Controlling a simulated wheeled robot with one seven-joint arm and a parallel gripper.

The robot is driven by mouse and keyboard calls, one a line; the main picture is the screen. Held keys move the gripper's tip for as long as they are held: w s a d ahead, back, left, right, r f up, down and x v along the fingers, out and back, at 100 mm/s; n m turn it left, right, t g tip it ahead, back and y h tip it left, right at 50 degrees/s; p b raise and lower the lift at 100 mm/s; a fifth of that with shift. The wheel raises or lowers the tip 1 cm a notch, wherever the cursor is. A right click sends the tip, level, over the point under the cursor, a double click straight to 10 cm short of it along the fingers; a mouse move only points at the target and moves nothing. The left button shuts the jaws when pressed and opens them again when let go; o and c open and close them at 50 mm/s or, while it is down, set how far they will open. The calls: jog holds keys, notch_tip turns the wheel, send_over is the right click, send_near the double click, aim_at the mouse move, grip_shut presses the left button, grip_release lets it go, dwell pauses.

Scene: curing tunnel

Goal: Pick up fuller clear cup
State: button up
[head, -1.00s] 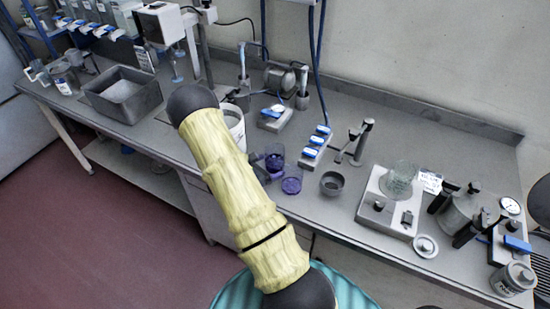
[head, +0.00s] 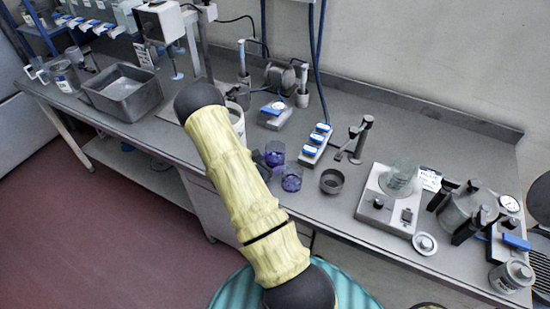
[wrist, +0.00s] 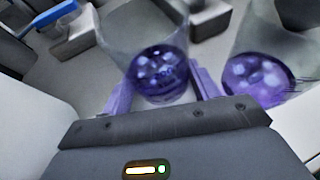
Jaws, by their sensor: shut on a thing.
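Two clear cups with purple contents stand close together at the bench's front edge. One clear cup (head: 275,155) is between my gripper's purple fingers; it also shows in the middle of the wrist view (wrist: 160,70). My gripper (wrist: 162,88) is shut on this cup, one finger on each side. The other clear cup (head: 292,179) is to its right, apart from the fingers, and shows at the right of the wrist view (wrist: 256,78). I cannot tell surely which is fuller, or whether the held cup is off the bench. My forearm partly hides this area in the head view.
A dark bowl (head: 332,181) and a white device with a glass beaker (head: 402,176) stand to the right. A blue-topped switch block (head: 316,144) is just behind the cups. A white bucket (head: 237,122) is behind my arm. The bench's front edge is close.

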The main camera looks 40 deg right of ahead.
aim_at(271, 143)
jog(key=shift+r, duration=0.15)
jog(key=shift+r+b, duration=0.8)
jog(key=shift+r, duration=4)
